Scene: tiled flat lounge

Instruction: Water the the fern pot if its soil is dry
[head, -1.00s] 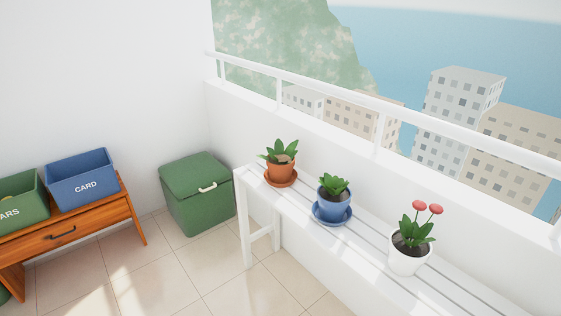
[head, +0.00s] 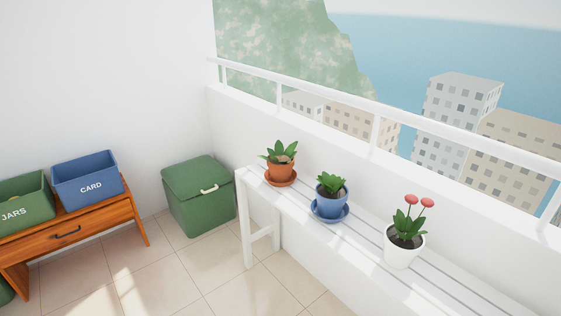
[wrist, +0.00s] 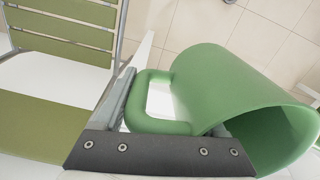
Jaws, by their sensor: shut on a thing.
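Three potted plants stand on a white slatted bench (head: 262,183) in the head view. The terracotta pot (head: 281,171) has broad green leaves and pale brown soil. The blue pot (head: 330,206) has a leafy green plant; its soil is mostly hidden by leaves. The white pot (head: 404,252) holds red flowers and dark soil. I cannot tell for sure which is the fern. In the wrist view, my gripper (wrist: 160,108) is shut on the handle of a green jug (wrist: 215,85), tilted in this view with its wide mouth toward lower right. The gripper is not in the head view.
A green lidded box (head: 199,200) stands on the tiles left of the bench. A wooden drawer table (head: 95,226) carries a blue CARD bin (head: 88,178) and a green JARS bin (head: 22,203). A white railing (head: 300,88) runs behind the bench. The middle floor is clear.

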